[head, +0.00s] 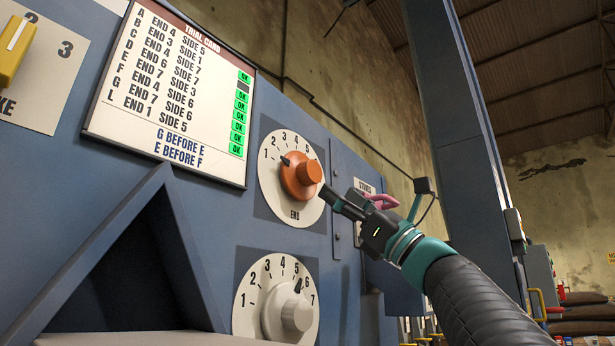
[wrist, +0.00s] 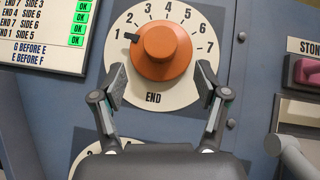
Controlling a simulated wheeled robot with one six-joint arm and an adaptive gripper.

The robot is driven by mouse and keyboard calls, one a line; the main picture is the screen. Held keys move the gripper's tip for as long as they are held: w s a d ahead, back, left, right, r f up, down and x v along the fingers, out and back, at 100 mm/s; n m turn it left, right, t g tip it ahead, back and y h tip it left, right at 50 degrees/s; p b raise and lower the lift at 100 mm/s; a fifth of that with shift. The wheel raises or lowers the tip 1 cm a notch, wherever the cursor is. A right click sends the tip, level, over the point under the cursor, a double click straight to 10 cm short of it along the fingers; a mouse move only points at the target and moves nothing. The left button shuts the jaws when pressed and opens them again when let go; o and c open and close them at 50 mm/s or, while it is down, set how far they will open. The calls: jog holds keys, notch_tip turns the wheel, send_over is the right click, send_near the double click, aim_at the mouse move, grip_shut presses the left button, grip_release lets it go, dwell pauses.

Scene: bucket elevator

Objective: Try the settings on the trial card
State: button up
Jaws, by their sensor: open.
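The trial card (head: 170,85) lists END and SIDE settings, with green OK tags on every row except the second, END 3 SIDE 1, whose tag is dark. Below the rows it reads G BEFORE E and E BEFORE F. The orange END knob (wrist: 166,52) has its dark pointer at 1 in the wrist view. In the head view my gripper (head: 333,196) is just right of that knob.
A yellow switch (head: 14,50) is at the upper left. A pink handle (wrist: 306,71) on a plate reading STON, cut off, is right of the END dial. A blue hood-like frame (head: 125,250) juts out at lower left. A blue post (head: 455,110) stands behind my arm.

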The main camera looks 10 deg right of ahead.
aim_at(315, 175)
jog(key=p+x, duration=0.2)
jog(key=x, duration=0.5)
jog(key=shift+w+a+r, duration=0.1)
jog(key=shift+w+r, duration=0.05)
jog(key=shift+r, duration=0.05)
jog(key=c, duration=1.2)
jog(key=shift+o, duration=0.2)
